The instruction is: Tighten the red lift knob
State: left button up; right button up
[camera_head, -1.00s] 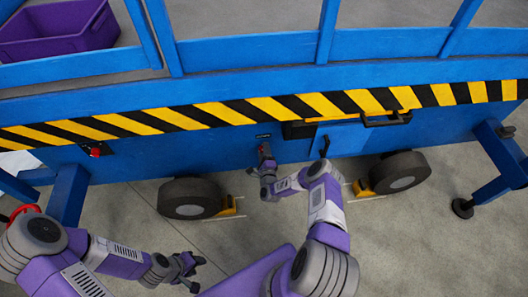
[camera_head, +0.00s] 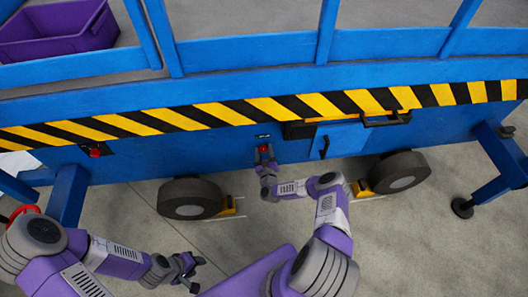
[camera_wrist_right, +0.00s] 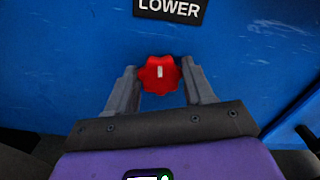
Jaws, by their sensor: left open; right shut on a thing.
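A red lobed knob (camera_wrist_right: 160,74) with a short, nearly upright white mark sits on the blue panel, under a black label (camera_wrist_right: 170,8) reading "LOWER". In the head view the knob (camera_head: 264,148) shows at the tip of my right gripper (camera_head: 265,156). In the right wrist view my right gripper (camera_wrist_right: 162,84) has one finger on each side of the knob and is shut on it. My left gripper (camera_head: 192,270) is open and empty, low in the head view, well away from the panel.
A blue door with a black handle (camera_head: 324,147) is right of the knob. Black wheels (camera_head: 190,198) with yellow chocks stand below. A purple crate (camera_head: 45,38) lies behind the rails.

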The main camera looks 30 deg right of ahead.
jog(key=shift+m, duration=0.9)
jog(key=o, duration=1)
jog(key=p+v, duration=0.2)
jog(key=v, duration=0.5)
jog(key=shift+s+a, duration=0.1)
jog(key=shift+s, duration=0.2)
